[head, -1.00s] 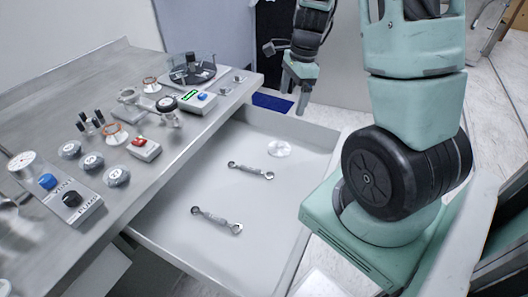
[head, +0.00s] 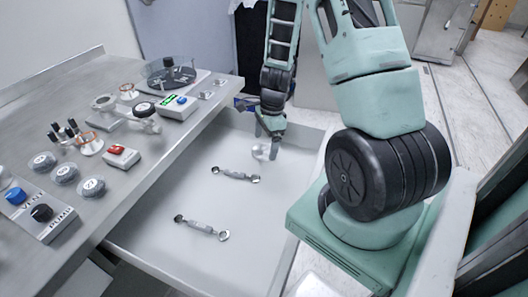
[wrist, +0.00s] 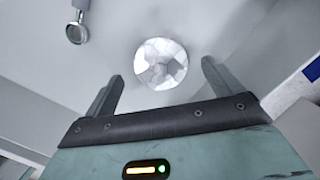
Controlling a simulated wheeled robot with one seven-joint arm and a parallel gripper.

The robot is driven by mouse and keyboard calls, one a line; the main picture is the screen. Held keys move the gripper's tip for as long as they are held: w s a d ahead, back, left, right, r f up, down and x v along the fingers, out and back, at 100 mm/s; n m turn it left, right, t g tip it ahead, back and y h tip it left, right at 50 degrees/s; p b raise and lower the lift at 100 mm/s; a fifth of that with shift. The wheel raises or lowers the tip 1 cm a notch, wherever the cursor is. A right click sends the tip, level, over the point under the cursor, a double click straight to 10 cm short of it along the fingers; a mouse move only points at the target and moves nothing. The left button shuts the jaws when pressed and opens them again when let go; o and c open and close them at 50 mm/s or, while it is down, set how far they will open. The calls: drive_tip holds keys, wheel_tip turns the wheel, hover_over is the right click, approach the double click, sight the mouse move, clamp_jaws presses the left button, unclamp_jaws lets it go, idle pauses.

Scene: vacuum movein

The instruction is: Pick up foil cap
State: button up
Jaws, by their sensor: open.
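The foil cap (wrist: 161,63) is a round, crinkled silver disc lying on the floor of the open drawer (head: 165,255). In the head view the foil cap (head: 262,152) is near the drawer's far right end, partly covered by my gripper. My gripper (head: 268,132) is above it, pointing down. In the wrist view the two fingers of my gripper (wrist: 162,80) are apart, with the foil cap showing between and just beyond their tips. Nothing is between the fingers; I cannot tell the exact height above the cap.
Two double-ended metal tools lie in the drawer, one nearer the cap (head: 236,174) and one nearer the front (head: 202,228). The drawer walls surround the cap. The grey bench (head: 130,170) at left carries gauges, knobs and a glass-walled dish (head: 170,74).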

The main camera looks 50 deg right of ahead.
drive_tip(key=shift+w+a+f, duration=0.1)
drive_tip(key=shift+f, duration=0.6)
drive_tip(key=c, duration=1.1)
drive_tip(key=shift+c, duration=0.2)
